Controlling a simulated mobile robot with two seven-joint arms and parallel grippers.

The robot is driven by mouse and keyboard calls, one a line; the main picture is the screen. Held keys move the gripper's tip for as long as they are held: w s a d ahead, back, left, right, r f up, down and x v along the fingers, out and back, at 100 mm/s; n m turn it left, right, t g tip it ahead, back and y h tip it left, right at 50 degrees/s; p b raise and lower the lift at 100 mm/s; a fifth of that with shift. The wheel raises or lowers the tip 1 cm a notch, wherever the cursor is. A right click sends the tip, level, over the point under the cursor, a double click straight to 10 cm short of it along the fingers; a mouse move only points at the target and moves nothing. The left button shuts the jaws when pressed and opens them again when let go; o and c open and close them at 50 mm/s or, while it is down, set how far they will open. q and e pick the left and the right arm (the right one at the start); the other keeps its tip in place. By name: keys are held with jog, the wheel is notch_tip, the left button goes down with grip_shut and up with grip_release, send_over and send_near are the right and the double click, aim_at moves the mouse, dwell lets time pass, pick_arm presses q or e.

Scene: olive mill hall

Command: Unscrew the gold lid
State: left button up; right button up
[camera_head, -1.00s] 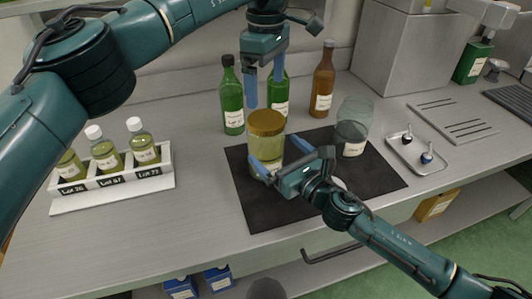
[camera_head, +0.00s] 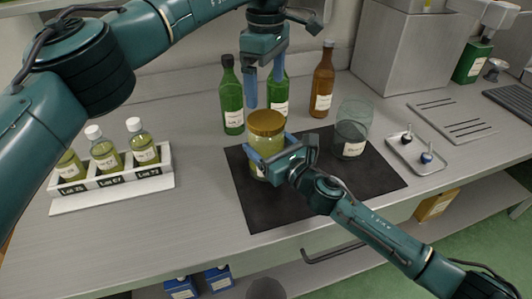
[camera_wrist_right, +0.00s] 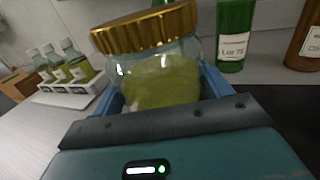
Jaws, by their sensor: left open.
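A glass jar (camera_head: 266,147) of yellow-green contents stands upright on the black mat (camera_head: 285,205); a gold lid (camera_head: 266,122) sits on top of it. In the right wrist view the jar (camera_wrist_right: 160,80) and lid (camera_wrist_right: 147,28) are close in front. My right gripper (camera_head: 268,148) has its blue fingers on either side of the jar body, below the lid; whether they press on the glass is unclear. My left gripper (camera_head: 264,88) is open and empty, fingers pointing down, above the lid.
Two green bottles (camera_head: 232,103) and a brown bottle (camera_head: 322,85) stand behind the mat. A white rack (camera_head: 115,185) of sample bottles is at the left. A metal tray (camera_head: 425,165) is at the right.

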aim_at(266, 119)
jog(key=c, duration=0.9)
pick_arm(q)
jog(key=shift+m, duration=0.6)
pick_arm(e)
jog(key=shift+c, duration=1.4)
pick_arm(q)
jog(key=m, duration=0.3)
pick_arm(e)
jog(key=shift+c, duration=0.6)
pick_arm(q)
jog(key=m, duration=0.4)
jog(key=shift+m, duration=0.4)
jog(key=shift+f, duration=4.05)
